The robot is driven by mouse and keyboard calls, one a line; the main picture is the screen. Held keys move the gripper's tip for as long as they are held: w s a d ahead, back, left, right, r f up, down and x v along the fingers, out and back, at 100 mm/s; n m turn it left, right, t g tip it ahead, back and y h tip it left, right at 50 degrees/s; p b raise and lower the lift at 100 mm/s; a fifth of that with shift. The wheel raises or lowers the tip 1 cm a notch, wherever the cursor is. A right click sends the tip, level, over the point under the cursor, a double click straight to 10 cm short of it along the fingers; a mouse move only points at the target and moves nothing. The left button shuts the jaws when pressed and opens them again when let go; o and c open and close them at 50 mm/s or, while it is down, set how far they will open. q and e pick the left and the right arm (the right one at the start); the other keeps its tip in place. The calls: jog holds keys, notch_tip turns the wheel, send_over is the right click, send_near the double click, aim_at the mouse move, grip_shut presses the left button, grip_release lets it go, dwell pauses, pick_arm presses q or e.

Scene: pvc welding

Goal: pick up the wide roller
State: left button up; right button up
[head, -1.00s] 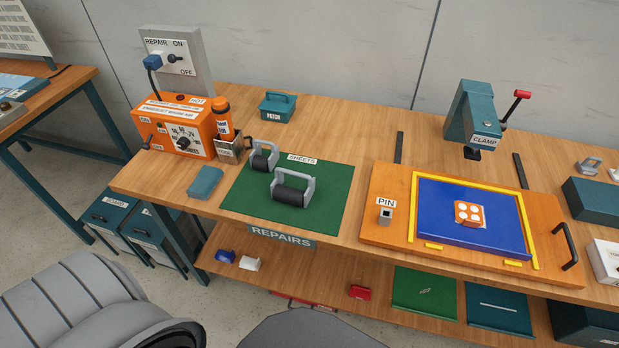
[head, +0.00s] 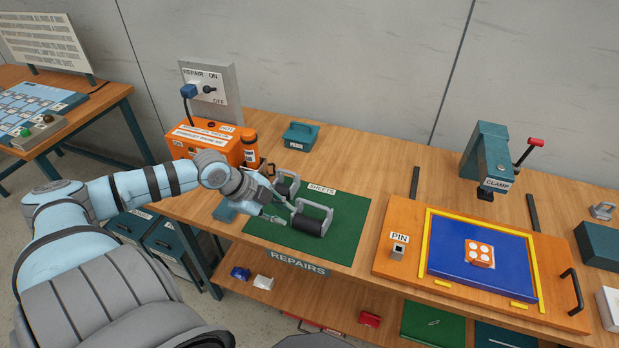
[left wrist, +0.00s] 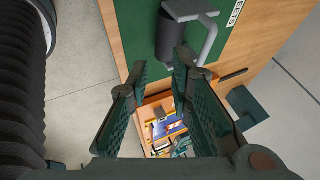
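The wide roller (head: 308,224) has a black cylinder and a grey frame handle, and lies on the green mat (head: 348,228). A narrower roller (head: 287,186) sits behind it, partly hidden by my left gripper (head: 281,208). My left gripper is just left of the wide roller with its fingers apart and nothing between them. In the left wrist view a black roller with a grey handle (left wrist: 174,40), apparently the wide one, lies just beyond the open fingertips (left wrist: 160,64). My right gripper is not in view.
An orange heater box (head: 207,143) and an orange-capped tool (head: 250,150) stand behind my left arm. A teal block (head: 226,211) lies left of the mat. A teal patch box (head: 300,136) is behind. An orange board with a blue sheet (head: 455,262) and a clamp (head: 487,160) are right.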

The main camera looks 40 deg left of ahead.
pick_arm(q)
jog(key=m, duration=0.1)
send_near(312, 204)
notch_tip(312, 204, up, 2)
jog(key=s+a, duration=0.2)
jog(key=shift+t, duration=0.5)
jog(key=b+x, duration=0.3)
jog(key=x, duration=0.1)
jog(key=d+b+x, duration=0.1)
jog(key=b+x, duration=0.3)
jog(key=x, duration=0.1)
jog(key=b+x, duration=0.4)
jog(key=x, duration=0.1)
jog(key=shift+s+d, duration=0.15)
jog(key=shift+s, duration=0.05)
jog(key=shift+s+r, duration=0.1)
grip_shut()
